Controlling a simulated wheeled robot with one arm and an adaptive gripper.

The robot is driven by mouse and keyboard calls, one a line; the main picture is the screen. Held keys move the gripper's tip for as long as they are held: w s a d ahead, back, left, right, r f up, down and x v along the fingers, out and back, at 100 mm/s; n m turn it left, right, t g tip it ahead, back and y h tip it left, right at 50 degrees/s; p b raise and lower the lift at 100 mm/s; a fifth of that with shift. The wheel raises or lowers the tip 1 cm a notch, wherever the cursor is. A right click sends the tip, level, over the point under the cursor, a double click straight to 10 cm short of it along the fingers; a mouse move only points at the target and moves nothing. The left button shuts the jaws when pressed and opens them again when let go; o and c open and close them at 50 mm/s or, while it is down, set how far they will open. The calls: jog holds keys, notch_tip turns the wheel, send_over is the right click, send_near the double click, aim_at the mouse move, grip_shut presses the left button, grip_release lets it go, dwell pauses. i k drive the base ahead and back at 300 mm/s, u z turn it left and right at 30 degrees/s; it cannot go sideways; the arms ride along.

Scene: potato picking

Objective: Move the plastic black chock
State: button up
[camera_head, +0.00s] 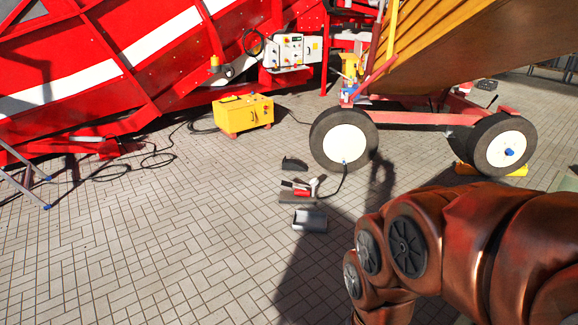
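A small black wedge-shaped chock (293,164) lies on the paved floor near the middle of the view. It is just left of the left trailer wheel (345,141), with a gap between them. My arm comes in from the right and bends down past the bottom edge. My gripper is out of the picture, so its state and its distance to the chock do not show.
A red-and-silver tool (301,190) and a grey open box-like part (310,220) lie in front of the chock. A yellow box (243,114) stands behind left, with cables (158,158) on the floor. Yellow chocks (517,170) sit at the right wheel (501,146). The left foreground paving is clear.

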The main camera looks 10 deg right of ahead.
aim_at(287, 164)
jog(key=z, duration=0.15)
jog(key=k, duration=0.2)
jog(key=u, duration=0.5)
jog(key=i, duration=1.7)
jog(key=u, duration=0.25)
jog(key=i, duration=5.1)
jog(key=z, duration=0.5)
jog(key=i, duration=1.8)
jog(key=z, duration=1.55)
jog(key=i, duration=1.35)
jog(key=z, duration=0.9)
